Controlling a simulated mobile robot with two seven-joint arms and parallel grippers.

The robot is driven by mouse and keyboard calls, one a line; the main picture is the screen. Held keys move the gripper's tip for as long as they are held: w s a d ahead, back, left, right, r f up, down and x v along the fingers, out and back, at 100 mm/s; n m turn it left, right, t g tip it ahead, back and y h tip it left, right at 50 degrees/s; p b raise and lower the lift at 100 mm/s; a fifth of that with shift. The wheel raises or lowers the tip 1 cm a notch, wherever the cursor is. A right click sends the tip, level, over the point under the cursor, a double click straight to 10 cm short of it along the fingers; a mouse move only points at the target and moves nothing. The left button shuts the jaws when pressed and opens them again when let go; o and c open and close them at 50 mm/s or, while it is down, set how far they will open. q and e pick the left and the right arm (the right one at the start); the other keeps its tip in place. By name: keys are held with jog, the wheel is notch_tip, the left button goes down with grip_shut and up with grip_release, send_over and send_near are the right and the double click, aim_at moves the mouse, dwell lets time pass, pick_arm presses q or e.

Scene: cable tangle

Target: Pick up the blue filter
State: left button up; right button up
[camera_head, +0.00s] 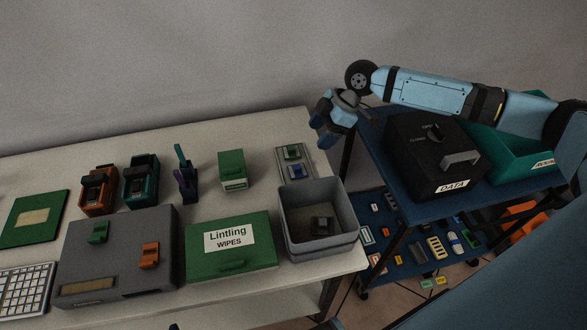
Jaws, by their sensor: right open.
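A small blue piece (296,171), which looks like the blue filter, lies on a narrow grey tray (309,164) at the right back of the white table. A small green piece (292,152) lies just behind it on the same tray. My right gripper (326,128) is open and hangs in the air above and to the right of the tray, apart from the blue piece. Nothing shows between its fingers. My left gripper is not in view.
A grey open bin (318,247) holding a dark piece stands in front of the tray. Left are a green wipes box (231,247), a small green box (232,170) and a grey case (117,254). A blue cart (405,206) at right carries a black DATA case (434,150).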

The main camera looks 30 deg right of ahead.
send_over(298, 166)
jog(key=d, duration=0.2)
jog(key=f, duration=0.6)
jog(key=shift+s+d, duration=0.2)
jog(key=shift+s, duration=0.05)
jog(key=shift+s+x, duration=0.2)
jog(key=shift+x, duration=2.45)
jog(key=shift+d, duration=0.2)
jog(key=c, duration=0.7)
